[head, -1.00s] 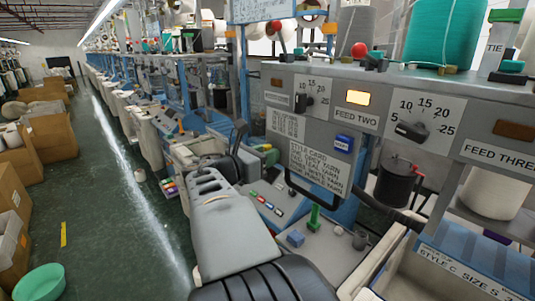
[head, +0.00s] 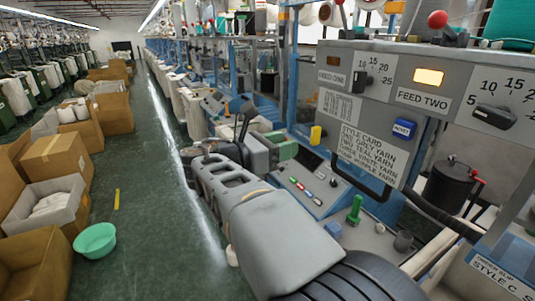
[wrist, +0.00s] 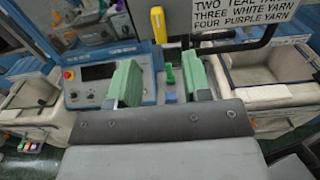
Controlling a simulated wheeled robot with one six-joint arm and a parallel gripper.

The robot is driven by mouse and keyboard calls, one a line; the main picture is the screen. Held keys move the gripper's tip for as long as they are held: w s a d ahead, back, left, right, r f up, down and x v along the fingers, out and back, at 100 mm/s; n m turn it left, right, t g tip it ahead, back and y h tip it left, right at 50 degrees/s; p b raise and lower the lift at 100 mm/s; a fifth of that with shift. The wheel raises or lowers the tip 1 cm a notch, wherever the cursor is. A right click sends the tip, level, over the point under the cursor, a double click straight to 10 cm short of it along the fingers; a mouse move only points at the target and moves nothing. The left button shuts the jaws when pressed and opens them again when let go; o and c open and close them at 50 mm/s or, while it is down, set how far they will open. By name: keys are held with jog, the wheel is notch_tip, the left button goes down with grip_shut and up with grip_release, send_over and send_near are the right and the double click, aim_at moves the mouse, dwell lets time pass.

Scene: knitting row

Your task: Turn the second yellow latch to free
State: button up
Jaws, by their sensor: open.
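A yellow latch (head: 316,135) hangs upright at the lower left of the feed panel, beside the style card. It also shows in the wrist view (wrist: 158,24), at the top, above and beyond the fingers. I see only this one yellow latch and cannot tell its number in the row. My gripper (head: 285,146) is at the end of my extended grey arm, left of and a little below the latch in the head view. In the wrist view its two green fingers (wrist: 160,84) are spread wide with nothing held between them.
The style card (head: 366,154) has a dark bar handle below it. A green post (head: 355,209) and a blue block (head: 332,229) stand on the machine's ledge. A control panel (head: 313,187) is below my gripper. Boxes and a green basin (head: 95,240) line the aisle.

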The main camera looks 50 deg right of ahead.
jog(key=shift+b+v, duration=0.3)
jog(key=shift+v, duration=1.75)
jog(key=w+a+f+m+t+y, duration=0.1)
jog(key=a+f+m+t+y, duration=0.2)
jog(key=f, duration=0.5)
jog(key=w+a+f+m+t+y, duration=0.25)
jog(key=f+m+y, duration=0.2)
jog(key=f, duration=0.25)
jog(key=s+a+f+m+t+y, duration=0.1)
jog(key=a+f+m+t+y, duration=0.3)
jog(key=a, duration=1.1)
notch_tip(320, 180, down, 3)
jog(key=m+y, duration=0.3)
jog(key=y, duration=0.2)
jog(key=shift+s+f+t+y, duration=0.25)
jog(key=shift+t+y, duration=0.1)
